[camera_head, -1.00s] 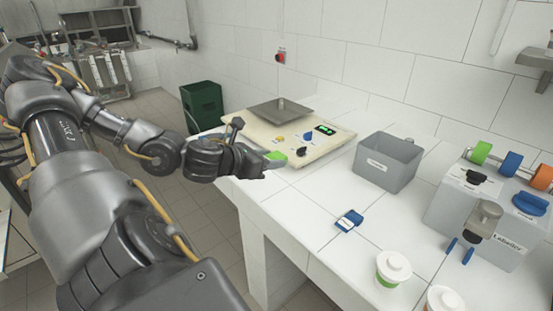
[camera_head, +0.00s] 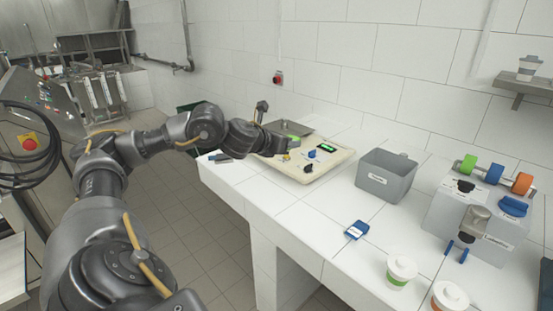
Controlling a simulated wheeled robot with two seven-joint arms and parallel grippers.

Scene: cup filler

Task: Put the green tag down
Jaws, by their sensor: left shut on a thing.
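My left gripper (camera_head: 279,140) reaches in from the left over the scale (camera_head: 322,172) on the white table. It is shut on the green tag (camera_head: 293,137), of which only a small part shows at the fingertips. The tag is seen against the scale's grey metal pan (camera_head: 297,127); I cannot tell whether it touches the pan. My right gripper is not in view.
A grey bin (camera_head: 385,182) stands right of the scale. A blue tag (camera_head: 356,230) lies in front of it. A small dark blue item (camera_head: 220,157) lies at the table's left end. The labeller (camera_head: 462,215) and two lidded cups (camera_head: 400,270) are at right.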

